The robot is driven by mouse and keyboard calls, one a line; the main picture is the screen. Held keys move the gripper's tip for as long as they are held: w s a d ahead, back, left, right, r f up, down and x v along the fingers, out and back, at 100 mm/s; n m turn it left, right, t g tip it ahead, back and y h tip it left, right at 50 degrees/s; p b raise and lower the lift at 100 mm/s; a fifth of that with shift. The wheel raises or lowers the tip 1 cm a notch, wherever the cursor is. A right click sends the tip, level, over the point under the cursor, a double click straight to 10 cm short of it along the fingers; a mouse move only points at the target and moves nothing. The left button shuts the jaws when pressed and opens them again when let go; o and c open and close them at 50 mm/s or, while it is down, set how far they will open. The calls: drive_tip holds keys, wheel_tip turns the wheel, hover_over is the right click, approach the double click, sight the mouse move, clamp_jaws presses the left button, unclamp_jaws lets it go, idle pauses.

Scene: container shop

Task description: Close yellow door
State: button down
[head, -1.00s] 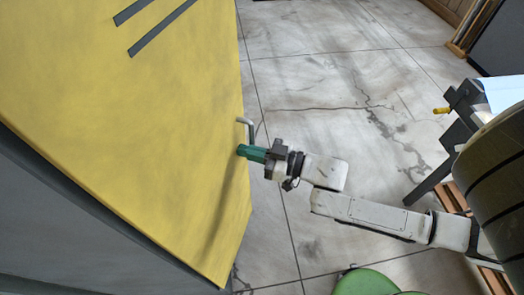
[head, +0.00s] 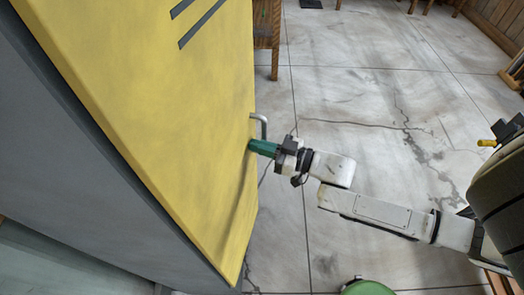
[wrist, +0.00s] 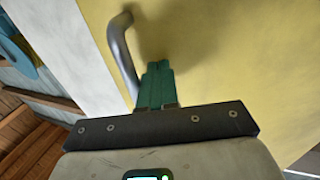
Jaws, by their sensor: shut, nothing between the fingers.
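The yellow door (head: 170,115) fills the upper left of the head view and stands at an angle to the grey cabinet (head: 90,170) beside and behind it. The door's grey bar handle (head: 261,124) is near its right edge and also shows in the wrist view (wrist: 121,50). My gripper (head: 252,147) has green fingers, which are shut and empty. Its tips are at the door's face, just below the handle in the head view. In the wrist view my gripper (wrist: 156,72) is beside the handle, in front of the yellow face. I cannot tell whether it presses on the door.
A cracked concrete floor (head: 350,110) lies open to the right of the door. A wooden piece of furniture (head: 267,35) stands behind the door's right edge. A yellow-handled dark object (head: 507,130) is at the right edge.

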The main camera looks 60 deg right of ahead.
drive_tip(key=w+a, duration=0.2)
drive_tip(key=w, duration=0.5)
drive_tip(key=shift+a+r, duration=0.15)
drive_tip(key=shift+a, duration=0.15)
